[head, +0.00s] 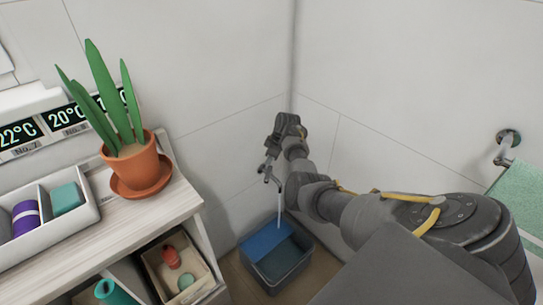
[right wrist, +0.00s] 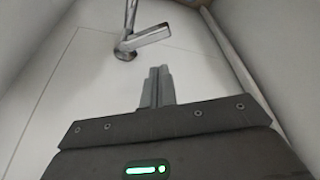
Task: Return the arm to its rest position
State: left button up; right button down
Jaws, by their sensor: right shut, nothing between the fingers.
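My right arm reaches from the lower right of the head view toward the wall corner. Its gripper (head: 268,172) is small there, above a blue bin and to the right of the cart. In the right wrist view the two fingers of the gripper (right wrist: 157,86) lie together, with nothing between them. My left gripper is in neither view.
A blue bin (head: 283,268) stands on the floor below my right arm. The cart (head: 150,215) at left bears a potted plant (head: 137,165) near its edge. A green towel (head: 522,200) hangs at right. A metal fixture (right wrist: 140,38) is on the wall.

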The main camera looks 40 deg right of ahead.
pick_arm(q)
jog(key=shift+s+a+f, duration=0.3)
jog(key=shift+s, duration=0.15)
